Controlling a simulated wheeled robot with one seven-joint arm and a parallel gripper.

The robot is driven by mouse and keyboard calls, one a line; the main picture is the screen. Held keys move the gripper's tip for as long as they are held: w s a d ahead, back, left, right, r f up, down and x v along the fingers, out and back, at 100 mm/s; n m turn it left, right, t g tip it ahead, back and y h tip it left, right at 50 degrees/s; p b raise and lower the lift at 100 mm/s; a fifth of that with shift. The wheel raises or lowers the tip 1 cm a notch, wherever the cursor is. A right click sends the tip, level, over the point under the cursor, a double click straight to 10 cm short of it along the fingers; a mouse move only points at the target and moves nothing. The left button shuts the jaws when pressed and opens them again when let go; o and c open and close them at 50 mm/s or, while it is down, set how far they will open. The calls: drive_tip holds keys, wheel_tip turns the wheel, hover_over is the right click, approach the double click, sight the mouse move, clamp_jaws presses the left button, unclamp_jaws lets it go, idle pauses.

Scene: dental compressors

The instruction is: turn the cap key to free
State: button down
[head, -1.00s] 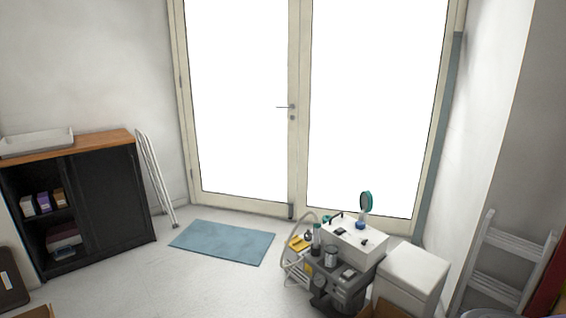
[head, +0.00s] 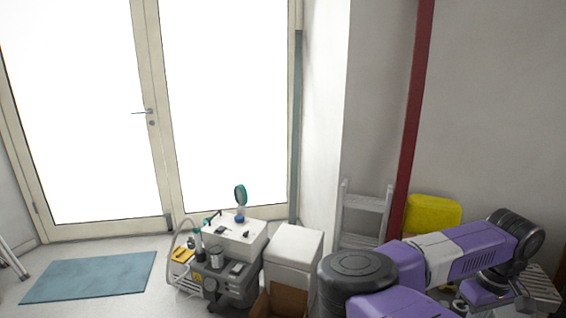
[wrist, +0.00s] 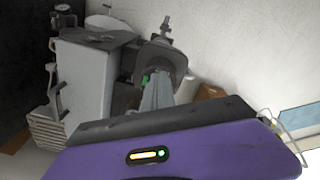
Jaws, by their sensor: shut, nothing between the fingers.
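At the lower right, a grey finned unit (head: 541,288) shows partly behind my arm. In the wrist view, a grey box-shaped unit (wrist: 84,80) with a finned part and a dark round part with fittings (wrist: 160,58) are close by. I cannot make out the cap key or its setting. My gripper (head: 523,301) is shut and empty at the lower right, beside the finned unit and partly hidden by my purple arm.
A white bin (head: 293,256) and an open cardboard box (head: 279,301) stand right of the cart. A light grey ladder (head: 363,216) leans near a red post (head: 408,130), with a yellow item (head: 432,214) behind my arm. Floor around the blue mat (head: 90,277) is clear.

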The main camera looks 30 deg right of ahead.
drive_tip(key=shift+s+d+b, duration=0.15)
drive_tip(key=shift+d+b, duration=0.45)
drive_tip(key=shift+b, duration=1.3)
drive_tip(key=shift+s, duration=0.1)
drive_tip(key=shift+s+b, duration=0.3)
drive_tip(key=shift+r+p, duration=1.2)
drive_tip(key=shift+r, duration=1.8)
